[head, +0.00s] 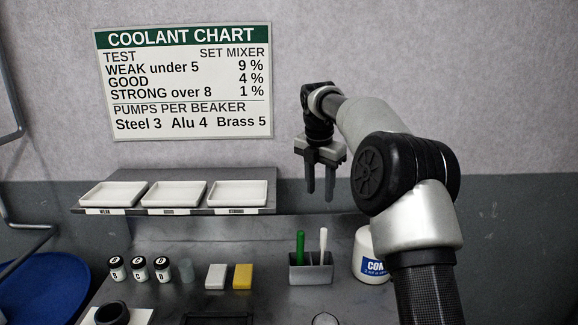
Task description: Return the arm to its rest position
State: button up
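My gripper (320,196) hangs above the back right of the bench, in front of the wall. Its two fingers point down and stand apart with nothing between them. My arm rises from the lower right of the head view and bends over to the gripper. The gripper is above the grey holder (311,272) and touches nothing that I can see.
A shelf (136,211) with three white trays is at the back left. Several small vials, a white block (216,277) and a yellow block (243,276) stand on the bench. A white tub (369,262) is partly behind my arm. A blue round tray (40,285) is at left.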

jog(key=s+r+m+t, duration=0.1)
jog(key=s+r+m, duration=0.2)
jog(key=s+m, duration=0.35)
jog(key=s+d+r+m, duration=0.1)
jog(key=s+r+m, duration=0.25)
jog(key=s, duration=0.55)
jog(key=s+r+m+t, duration=0.1)
jog(key=s+r+m, duration=0.35)
jog(key=s, duration=0.35)
jog(key=s+d+f+m, duration=0.1)
jog(key=s+f+m, duration=0.3)
jog(key=s, duration=0.5)
jog(key=s+f+m+t, duration=0.1)
jog(key=s+f+m, duration=0.4)
jog(key=s+m, duration=0.4)
jog(key=shift+d+f+t+y, duration=0.15)
jog(key=shift+d+t+y, duration=0.15)
jog(key=shift+d+y, duration=0.1)
